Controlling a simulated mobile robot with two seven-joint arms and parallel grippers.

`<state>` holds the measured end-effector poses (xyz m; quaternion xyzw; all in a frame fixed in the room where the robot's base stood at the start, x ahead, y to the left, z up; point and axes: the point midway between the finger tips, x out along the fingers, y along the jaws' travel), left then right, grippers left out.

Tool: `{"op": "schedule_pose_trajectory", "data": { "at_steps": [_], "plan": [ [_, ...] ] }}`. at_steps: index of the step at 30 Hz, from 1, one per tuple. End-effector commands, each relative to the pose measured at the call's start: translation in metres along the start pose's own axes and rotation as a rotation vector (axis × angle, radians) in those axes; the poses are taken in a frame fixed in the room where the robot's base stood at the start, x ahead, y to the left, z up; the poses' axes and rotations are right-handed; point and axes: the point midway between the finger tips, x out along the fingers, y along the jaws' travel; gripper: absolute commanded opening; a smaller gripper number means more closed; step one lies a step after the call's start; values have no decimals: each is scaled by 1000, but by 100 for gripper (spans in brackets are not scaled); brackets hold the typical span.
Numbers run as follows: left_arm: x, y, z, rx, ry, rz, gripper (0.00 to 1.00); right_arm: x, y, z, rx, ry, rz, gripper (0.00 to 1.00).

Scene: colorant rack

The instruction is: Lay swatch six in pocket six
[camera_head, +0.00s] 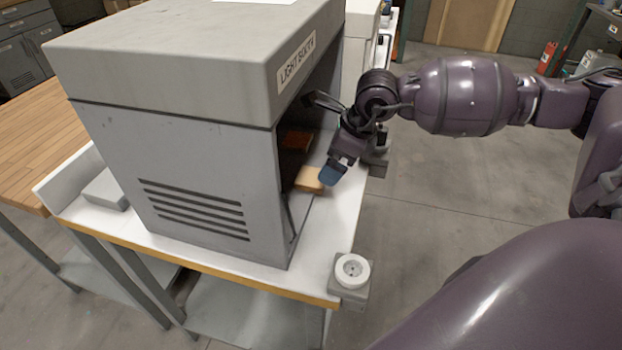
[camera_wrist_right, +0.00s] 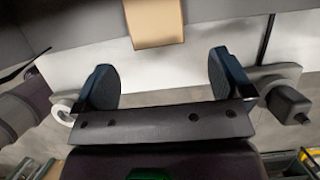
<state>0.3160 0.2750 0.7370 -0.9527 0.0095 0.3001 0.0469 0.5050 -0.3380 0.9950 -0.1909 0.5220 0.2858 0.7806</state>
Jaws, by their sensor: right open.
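A tan swatch (camera_head: 308,179) lies at the open side of the light booth, on the white surface. It also shows in the right wrist view (camera_wrist_right: 153,22), at the top centre, ahead of the fingers. I cannot read a number on either, and no numbered pocket can be made out. My right gripper (camera_head: 334,172) is beside the tan swatch, at its right. In the right wrist view its blue-padded fingers (camera_wrist_right: 165,78) are apart with nothing between them. My left gripper is not in view.
The grey light booth (camera_head: 185,150) stands on a white-topped bench (camera_head: 230,260); its wall and roof hide much of the inside. A round white socket (camera_head: 352,268) is at the bench's front right corner. A wooden table (camera_head: 30,130) is at left. Open floor lies right.

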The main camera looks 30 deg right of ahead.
Motion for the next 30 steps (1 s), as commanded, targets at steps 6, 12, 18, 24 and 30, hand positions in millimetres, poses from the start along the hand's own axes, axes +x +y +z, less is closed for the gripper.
{"op": "schedule_pose_trajectory", "data": {
  "at_steps": [6, 12, 18, 24, 30],
  "plan": [
    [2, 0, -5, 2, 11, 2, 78, 16, 2, 3, 1, -1, 2, 98],
    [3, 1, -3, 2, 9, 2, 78, 43, 3, 7, 1, 0, 2, 98],
    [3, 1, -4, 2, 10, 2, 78, 55, 3, 7, 0, -1, 0, 98],
    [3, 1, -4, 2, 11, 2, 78, 55, 3, 7, 0, -1, 0, 98],
    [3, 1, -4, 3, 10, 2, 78, 54, 3, 7, 1, -1, 0, 69]
  ]
}}
